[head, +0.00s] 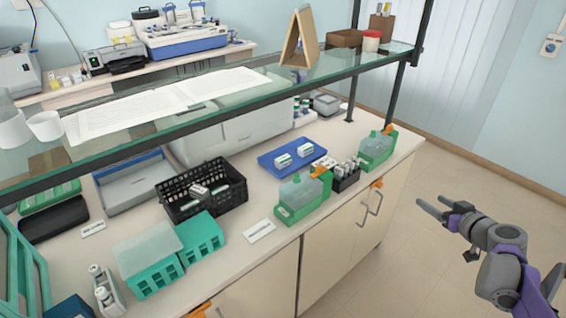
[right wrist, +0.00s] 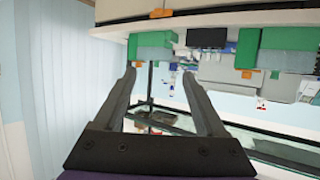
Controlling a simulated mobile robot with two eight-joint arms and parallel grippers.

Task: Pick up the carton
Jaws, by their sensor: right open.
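Two small white-and-green cartons, (head: 283,161) and (head: 305,150), lie on a blue tray (head: 264,161) towards the back of the bench. Similar small boxes (head: 203,193) lie in a black crate (head: 170,206) left of the tray. I cannot tell which of these is the carton meant. My right gripper (head: 431,205) is open and empty, over the floor to the right of the bench and well apart from the cartons. In the right wrist view its two fingers (right wrist: 159,82) are spread with nothing between them. My left gripper is not in view.
Green-based bottles (head: 300,192) and (head: 376,150) stand near the bench's front edge, with a black rack (head: 344,176) between them. Teal racks (head: 200,237) stand front left. A glass shelf (head: 240,95) with a dark rail overhangs the bench. Floor at right is clear.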

